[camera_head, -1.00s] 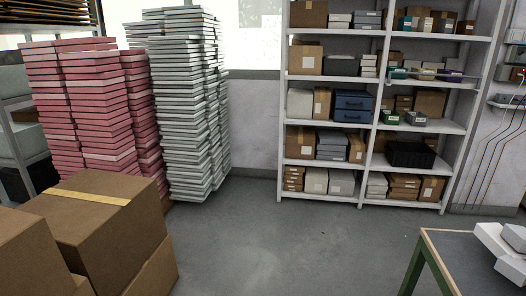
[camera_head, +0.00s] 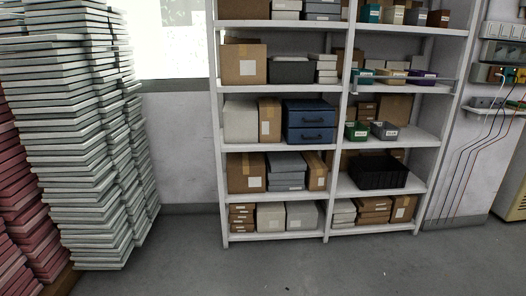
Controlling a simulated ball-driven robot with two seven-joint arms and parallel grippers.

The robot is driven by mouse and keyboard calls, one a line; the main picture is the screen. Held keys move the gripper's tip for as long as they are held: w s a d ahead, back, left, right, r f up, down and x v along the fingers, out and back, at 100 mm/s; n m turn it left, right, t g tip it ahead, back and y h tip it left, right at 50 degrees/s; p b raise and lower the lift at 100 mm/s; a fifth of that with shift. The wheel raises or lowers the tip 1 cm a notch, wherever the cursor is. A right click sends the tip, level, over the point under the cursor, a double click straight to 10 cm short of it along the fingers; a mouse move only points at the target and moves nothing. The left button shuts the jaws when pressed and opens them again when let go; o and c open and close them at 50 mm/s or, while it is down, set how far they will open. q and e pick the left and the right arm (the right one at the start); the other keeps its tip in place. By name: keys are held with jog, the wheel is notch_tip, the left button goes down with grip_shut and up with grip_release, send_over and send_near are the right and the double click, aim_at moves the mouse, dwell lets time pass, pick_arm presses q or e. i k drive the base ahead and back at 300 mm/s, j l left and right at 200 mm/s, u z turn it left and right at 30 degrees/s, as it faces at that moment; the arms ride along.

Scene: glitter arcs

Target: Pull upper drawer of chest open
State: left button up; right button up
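A small blue chest (camera_head: 309,121) with two drawers stands on the middle shelf of the white shelving unit, in its left bay. Its upper drawer (camera_head: 310,119) and lower drawer (camera_head: 310,135) each have a dark handle on the front and look shut. A cardboard box (camera_head: 270,121) stands close to the chest's left, and the white upright of the shelving is a little to its right. Neither of my grippers is in view.
The white shelving (camera_head: 328,196) also holds boxes, small bins and a black crate (camera_head: 378,172). The grey floor (camera_head: 290,268) before the shelving is clear.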

aim_at(310, 117)
jog(key=i+z, duration=0.15)
jog(key=i, duration=0.35)
jog(key=i+z, duration=0.2)
jog(key=i, duration=0.25)
jog(key=i+j+z, duration=0.15)
jog(key=i, duration=0.35)
jog(key=i+j+z, duration=0.2)
jog(key=i, duration=0.25)
